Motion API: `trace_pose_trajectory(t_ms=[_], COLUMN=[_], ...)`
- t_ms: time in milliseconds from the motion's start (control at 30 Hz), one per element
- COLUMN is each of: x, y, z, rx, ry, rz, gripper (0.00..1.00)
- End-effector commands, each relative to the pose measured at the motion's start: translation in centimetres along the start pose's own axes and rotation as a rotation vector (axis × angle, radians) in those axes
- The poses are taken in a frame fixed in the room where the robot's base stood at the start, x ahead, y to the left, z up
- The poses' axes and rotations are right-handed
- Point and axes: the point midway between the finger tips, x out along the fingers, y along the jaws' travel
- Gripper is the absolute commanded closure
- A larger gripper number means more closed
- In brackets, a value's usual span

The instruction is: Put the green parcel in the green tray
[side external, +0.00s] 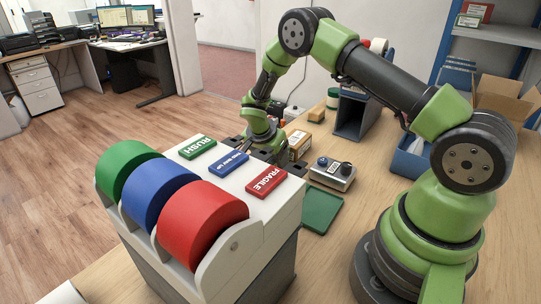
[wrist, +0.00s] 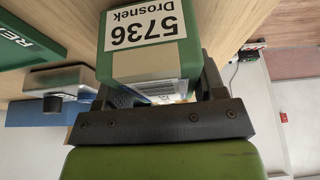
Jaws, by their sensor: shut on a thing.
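The green parcel (wrist: 130,62), with a white label reading 5736 Drosnek, fills the upper middle of the wrist view. My gripper (wrist: 158,90) is shut on it, with dark fingers at its sides. In the side external view my gripper (side external: 262,150) is low behind the tape dispenser; the parcel cannot be made out there. The green tray (side external: 322,211) is a flat, dark green, empty-looking tray on the counter, in front and to the right of my gripper. Part of it is hidden by the dispenser.
A tape dispenser (side external: 270,225) with three coloured rolls and three signs stands in front. A grey knobbed box (side external: 332,174) sits between gripper and tray. A brown carton (side external: 299,144) stands beside my gripper. A blue bin (side external: 411,162) is farther right.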

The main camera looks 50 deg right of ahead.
Motion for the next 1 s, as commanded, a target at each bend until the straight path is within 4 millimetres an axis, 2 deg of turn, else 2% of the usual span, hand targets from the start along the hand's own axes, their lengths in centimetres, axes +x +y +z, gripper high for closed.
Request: trace_pose_trajectory(t_ms=[233, 267, 367, 633, 733, 867, 1000], x=[0.7, 0.8, 0.7, 0.6, 0.0, -2.1, -5.0], y=[0.0, 0.0, 0.0, 0.0, -0.1, -0.1, 0.1], z=[0.3, 0.3, 0.3, 0.3, 0.1, 0.1, -0.4], rx=[-0.002, -0.002, -0.001, -0.001, 0.001, -0.001, 0.001], ry=[0.000, 0.000, 0.000, 0.000, 0.001, 0.003, 0.003], rz=[0.000, 0.000, 0.000, 0.000, -0.002, -0.005, -0.005], gripper=[0.70, 0.34, 0.11, 0.11, 0.11, 0.11, 0.11])
